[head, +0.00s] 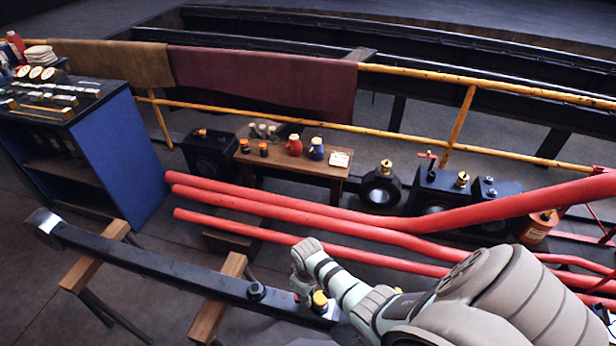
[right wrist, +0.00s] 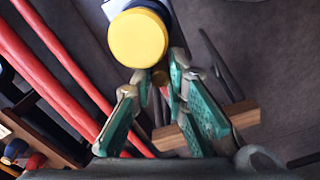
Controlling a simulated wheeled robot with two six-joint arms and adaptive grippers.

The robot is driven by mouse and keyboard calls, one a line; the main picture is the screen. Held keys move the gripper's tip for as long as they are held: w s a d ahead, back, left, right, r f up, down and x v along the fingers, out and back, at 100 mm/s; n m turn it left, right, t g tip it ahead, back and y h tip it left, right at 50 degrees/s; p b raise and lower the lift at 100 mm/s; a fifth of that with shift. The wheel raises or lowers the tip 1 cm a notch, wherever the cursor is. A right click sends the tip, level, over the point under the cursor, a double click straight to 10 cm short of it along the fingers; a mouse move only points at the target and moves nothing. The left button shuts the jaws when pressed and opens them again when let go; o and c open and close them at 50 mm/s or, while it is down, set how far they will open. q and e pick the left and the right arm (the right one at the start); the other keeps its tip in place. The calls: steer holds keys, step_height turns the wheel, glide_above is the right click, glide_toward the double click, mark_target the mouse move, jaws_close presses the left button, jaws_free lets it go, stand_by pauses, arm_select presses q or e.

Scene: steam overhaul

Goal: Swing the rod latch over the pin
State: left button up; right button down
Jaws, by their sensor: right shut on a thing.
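A long dark rod (head: 160,264) lies across wooden-topped trestles at the lower left. Near its right end is a yellow round cap (head: 320,299), which shows large in the right wrist view (right wrist: 138,38). My right gripper (head: 303,288) is at that end, beside the cap. I cannot tell whether this piece belongs to the latch. The latch's shape and the pin are not clear, and my arm hides part of the rod end. My left gripper is not in view.
Red pipes (head: 330,218) run across behind the rod. A low wooden bench (head: 285,168) with jars and dark machine blocks stands farther back, before a yellow railing (head: 420,139). A blue cabinet (head: 125,150) stands at the left.

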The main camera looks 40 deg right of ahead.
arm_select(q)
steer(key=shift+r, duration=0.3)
arm_select(e)
steer(key=c, duration=1.6)
jaws_free()
steer(key=shift+o, duration=0.2)
steer(key=shift+r, duration=0.15)
step_height(320, 180, up, 12)
